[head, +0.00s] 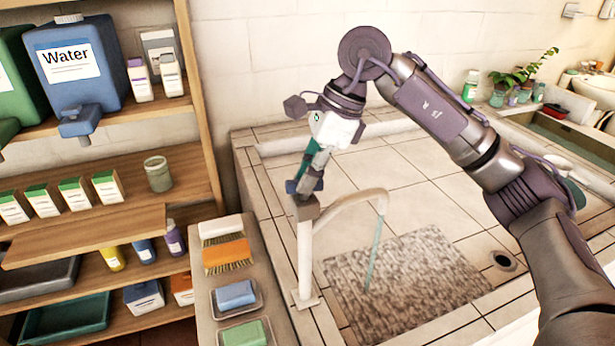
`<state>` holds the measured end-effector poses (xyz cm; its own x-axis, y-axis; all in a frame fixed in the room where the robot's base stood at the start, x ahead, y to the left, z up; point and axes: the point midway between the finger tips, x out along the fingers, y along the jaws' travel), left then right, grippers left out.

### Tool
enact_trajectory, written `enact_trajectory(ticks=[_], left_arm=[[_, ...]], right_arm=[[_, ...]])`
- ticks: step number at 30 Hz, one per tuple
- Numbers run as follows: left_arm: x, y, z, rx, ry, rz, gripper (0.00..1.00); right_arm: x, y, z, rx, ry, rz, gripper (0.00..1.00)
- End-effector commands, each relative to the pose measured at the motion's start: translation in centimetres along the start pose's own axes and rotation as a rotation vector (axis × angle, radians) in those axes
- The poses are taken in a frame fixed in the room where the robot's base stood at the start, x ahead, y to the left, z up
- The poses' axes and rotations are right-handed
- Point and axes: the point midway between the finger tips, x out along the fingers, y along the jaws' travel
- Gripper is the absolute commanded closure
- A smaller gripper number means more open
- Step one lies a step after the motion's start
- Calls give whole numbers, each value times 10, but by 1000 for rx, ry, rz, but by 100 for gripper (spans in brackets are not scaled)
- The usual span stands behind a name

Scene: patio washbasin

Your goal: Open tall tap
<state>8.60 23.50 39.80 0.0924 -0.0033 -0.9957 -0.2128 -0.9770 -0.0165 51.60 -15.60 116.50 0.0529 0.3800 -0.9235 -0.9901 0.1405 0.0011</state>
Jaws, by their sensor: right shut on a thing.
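The tall tap (305,262) is a pale post at the near left edge of the tiled basin (430,185). Its spout (345,203) arches right over the basin. A thin bluish-green streak (375,250), looking like water, runs from the spout's end down to the basin floor. My right gripper (304,188) reaches down from above and is shut at the top of the post, on the tap's head. The gripper largely hides the handle, so its exact turn cannot be told. My left gripper is not in view.
A wooden shelf (120,222) with a blue water container (75,65), bottles and boxes stands at left. A ledge with brushes (227,256) and soap (236,296) adjoins the basin. A drain (505,261) lies at right. Plants (520,75) stand at the back right.

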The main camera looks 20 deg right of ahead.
Motion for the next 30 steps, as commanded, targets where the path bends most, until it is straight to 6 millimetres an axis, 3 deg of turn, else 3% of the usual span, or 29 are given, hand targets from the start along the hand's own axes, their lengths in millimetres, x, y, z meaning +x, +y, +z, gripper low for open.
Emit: enact_trajectory(ticks=[12,28,29,30], left_arm=[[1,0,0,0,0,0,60],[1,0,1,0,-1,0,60],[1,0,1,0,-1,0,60],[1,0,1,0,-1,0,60]], right_arm=[[-1,-1,0,-159,0,64,100],[-1,-1,0,-179,0,71,100],[-1,-1,0,-179,0,71,77],[-1,-1,0,-179,0,71,71]])
